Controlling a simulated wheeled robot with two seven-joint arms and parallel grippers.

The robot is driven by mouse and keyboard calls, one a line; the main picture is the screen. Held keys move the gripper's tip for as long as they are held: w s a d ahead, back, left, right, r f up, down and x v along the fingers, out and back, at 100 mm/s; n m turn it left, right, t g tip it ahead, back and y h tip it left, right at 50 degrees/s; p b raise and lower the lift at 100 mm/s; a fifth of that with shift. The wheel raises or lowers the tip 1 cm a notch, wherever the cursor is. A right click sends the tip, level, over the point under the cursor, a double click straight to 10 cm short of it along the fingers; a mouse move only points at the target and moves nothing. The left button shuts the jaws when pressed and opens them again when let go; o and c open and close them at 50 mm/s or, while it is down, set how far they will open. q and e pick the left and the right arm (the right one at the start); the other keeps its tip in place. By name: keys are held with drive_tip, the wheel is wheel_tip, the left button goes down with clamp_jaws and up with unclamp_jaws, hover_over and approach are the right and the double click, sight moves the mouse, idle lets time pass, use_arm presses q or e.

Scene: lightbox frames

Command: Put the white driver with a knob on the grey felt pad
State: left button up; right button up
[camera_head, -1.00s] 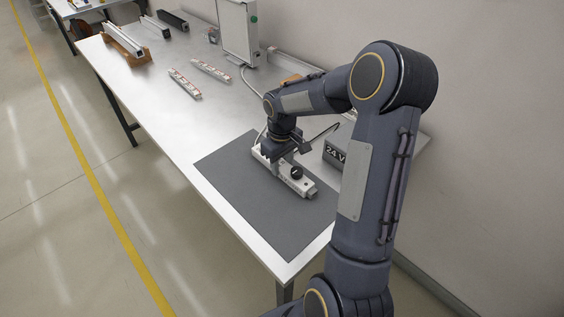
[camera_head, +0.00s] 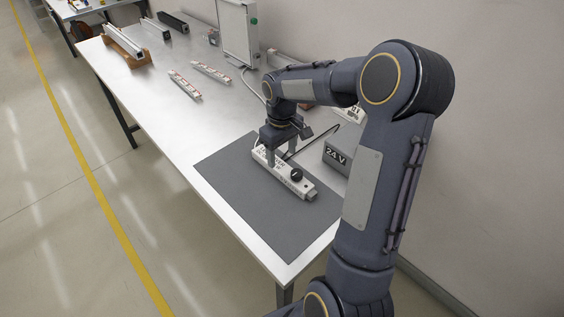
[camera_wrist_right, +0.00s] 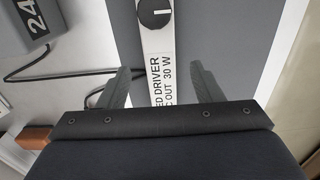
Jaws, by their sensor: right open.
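The white driver (camera_head: 287,177) with a black knob (camera_head: 296,174) lies on the grey felt pad (camera_head: 262,212), near the pad's back right edge. It also shows in the right wrist view (camera_wrist_right: 157,45), where its label reads in part "ED DRIVER". My right gripper (camera_head: 277,160) is open just above the driver's far end. In the right wrist view its two fingers (camera_wrist_right: 163,85) stand apart on either side of the driver, with a gap on both sides. My left gripper is not in view.
A grey "24 V" block (camera_head: 337,155) stands right of the pad, with a black cable near it. Two white strips (camera_head: 185,84) lie farther back. A white panel (camera_head: 238,32) stands upright behind. The table's middle left is clear.

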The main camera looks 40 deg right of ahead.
sight(282, 167)
wheel_tip(282, 167, up, 7)
drive_tip(key=s+a+r+m+t+y, duration=0.15)
drive_tip(key=s+a+r, duration=0.25)
drive_tip(key=s+a, duration=0.4)
drive_tip(key=s+a+f+m+t+y, duration=0.1)
drive_tip(key=s+a+f+t+y, duration=0.1)
drive_tip(key=s+a, duration=0.6)
drive_tip(key=s+f+t, duration=0.1)
drive_tip(key=s+t, duration=0.1)
drive_tip(key=s, duration=0.3)
drive_tip(key=shift+a, duration=0.4)
drive_tip(key=shift+f, duration=0.1)
